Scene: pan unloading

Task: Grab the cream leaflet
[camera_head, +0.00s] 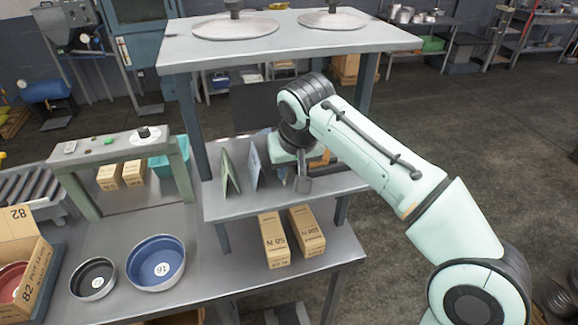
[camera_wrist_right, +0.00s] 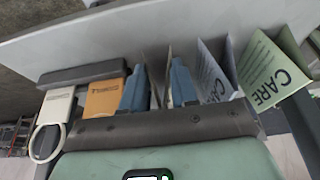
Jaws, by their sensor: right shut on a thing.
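My right gripper (camera_wrist_right: 159,88) reaches onto the middle shelf; in the head view its body (camera_head: 297,160) hides most of what it holds. In the right wrist view its two blue fingers are closed on either side of a thin upright leaflet, the cream leaflet (camera_wrist_right: 158,82), seen nearly edge-on. Its print is not visible. A pale blue-grey leaflet (camera_head: 253,163) stands folded beside it, also in the wrist view (camera_wrist_right: 213,76). A green leaflet (camera_head: 230,171) stands beyond that, with "CARE" readable in the wrist view (camera_wrist_right: 266,74). My left gripper is not in view.
The shelf's top board (camera_head: 290,43) is overhead. Below stand two cartons (camera_head: 274,240), a blue pan (camera_head: 155,262) and a black pan (camera_head: 93,279).

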